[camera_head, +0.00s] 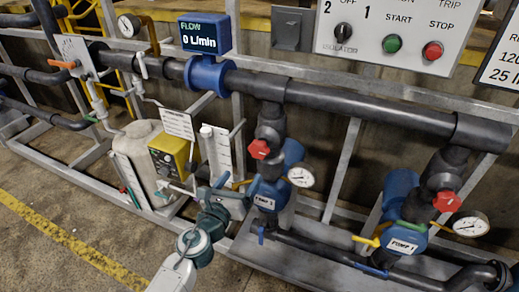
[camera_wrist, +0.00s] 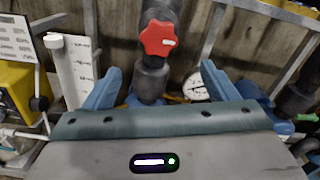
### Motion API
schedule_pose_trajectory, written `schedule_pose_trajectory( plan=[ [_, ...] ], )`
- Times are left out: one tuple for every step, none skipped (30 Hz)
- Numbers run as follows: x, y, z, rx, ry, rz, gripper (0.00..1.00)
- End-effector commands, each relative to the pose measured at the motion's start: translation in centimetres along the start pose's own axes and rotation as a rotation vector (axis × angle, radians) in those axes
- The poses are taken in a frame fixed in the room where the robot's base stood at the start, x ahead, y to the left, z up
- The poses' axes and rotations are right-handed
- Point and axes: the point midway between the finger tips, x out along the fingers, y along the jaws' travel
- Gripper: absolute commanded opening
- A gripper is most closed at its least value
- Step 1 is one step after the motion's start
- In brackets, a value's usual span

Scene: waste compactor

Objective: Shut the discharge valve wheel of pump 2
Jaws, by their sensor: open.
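The discharge valve wheel of pump 2 is a red lobed knob (camera_head: 260,149) on the dark vertical pipe above the blue pump labelled as pump 2 (camera_head: 265,200). In the wrist view the red wheel (camera_wrist: 160,38) is at the top centre, with a white mark on its face. My gripper (camera_head: 238,184) is open and empty, in front of the pump and below the wheel. In the wrist view its two blue-grey fingers (camera_wrist: 160,82) stand apart on either side of the pipe under the wheel. The wheel lies beyond the fingers, and no contact shows.
Pump 1 (camera_head: 403,240) with its own red wheel (camera_head: 446,201) stands at the right. A flow display (camera_head: 205,37) reads 0 L/min.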

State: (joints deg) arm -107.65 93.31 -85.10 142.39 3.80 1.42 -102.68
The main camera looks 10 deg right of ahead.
Motion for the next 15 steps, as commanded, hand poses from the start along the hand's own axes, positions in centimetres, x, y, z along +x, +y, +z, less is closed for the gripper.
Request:
schedule_pose_trajectory(
  plan=[
    [0.1,0.1,0.2,-0.005,-0.008,0.003,0.80],
    [0.2,0.1,0.3,-0.006,-0.010,0.004,0.80],
    [0.4,0.1,0.3,-0.006,-0.010,0.004,0.80],
    [0.7,0.1,0.3,-0.005,-0.009,0.003,0.80],
    [1.0,0.1,0.3,-0.005,-0.008,0.003,0.80],
    [1.4,0.1,0.3,-0.005,-0.008,0.002,0.80],
    [1.8,0.0,0.3,-0.005,-0.007,0.001,0.80],
    [2.2,0.0,0.3,-0.005,-0.007,0.000,0.80],
    [2.8,0.0,0.3,-0.005,-0.007,0.001,0.80],
    [3.2,0.0,0.3,-0.004,-0.007,0.000,0.80],
    [3.6,0.1,0.3,-0.004,-0.006,0.002,0.80],
    [4.2,0.1,0.3,-0.004,-0.006,0.001,0.80],
    [4.7,0.0,0.3,-0.004,-0.006,0.001,0.80],
    [5.1,0.0,0.3,-0.004,-0.006,0.001,0.80],
    [5.7,0.0,0.3,-0.004,-0.006,0.000,0.80]
  ],
)
